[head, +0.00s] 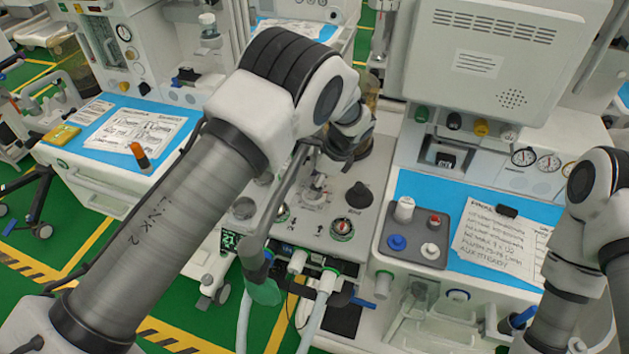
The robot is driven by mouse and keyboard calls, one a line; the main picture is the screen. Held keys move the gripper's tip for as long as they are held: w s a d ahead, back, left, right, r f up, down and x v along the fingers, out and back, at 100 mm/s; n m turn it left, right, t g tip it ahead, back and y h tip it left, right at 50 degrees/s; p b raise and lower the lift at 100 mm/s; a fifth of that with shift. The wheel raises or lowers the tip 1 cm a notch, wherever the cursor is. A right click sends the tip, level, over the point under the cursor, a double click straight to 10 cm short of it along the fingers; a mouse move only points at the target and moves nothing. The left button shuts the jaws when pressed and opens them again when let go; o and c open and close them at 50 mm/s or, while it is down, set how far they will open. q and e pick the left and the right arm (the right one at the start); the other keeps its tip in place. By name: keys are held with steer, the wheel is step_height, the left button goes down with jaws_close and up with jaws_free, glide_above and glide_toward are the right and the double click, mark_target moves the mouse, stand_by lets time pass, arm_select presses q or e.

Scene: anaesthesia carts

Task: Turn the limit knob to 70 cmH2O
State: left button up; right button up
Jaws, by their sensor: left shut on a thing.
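My left gripper (341,147) is at the back of the grey breathing-system panel (316,228) in the middle of the head view. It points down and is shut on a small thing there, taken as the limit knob. My own wrist and fingers hide this thing, so its scale and setting cannot be read. In front of the gripper, a black knob (359,194) and a round dial with a red centre (343,229) stand free on the panel. My right arm is at the right edge; its gripper is not in view.
A grey tray (416,227) with several small caps and a handwritten sheet (497,243) lie on the blue worktop right of the panel. A bent metal pipe (283,190) and hoses (318,310) stand in front. Another cart (140,150) is at the left.

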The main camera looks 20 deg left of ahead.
arm_select(q)
steer(key=m+p, duration=0.1)
steer(key=m+t+p, duration=0.1)
steer(key=m, duration=0.1)
steer(key=shift+s+r+m+p, duration=0.1)
steer(key=shift+r+m+p, duration=0.05)
steer(key=shift+m+p, duration=0.2)
steer(key=shift+m+t+h+p, duration=0.3)
steer(key=shift+m+t+p, duration=0.55)
steer(key=shift+m, duration=0.9)
steer(key=o, duration=1.1)
steer(key=shift+f, duration=0.2)
steer(key=shift+o, duration=0.2)
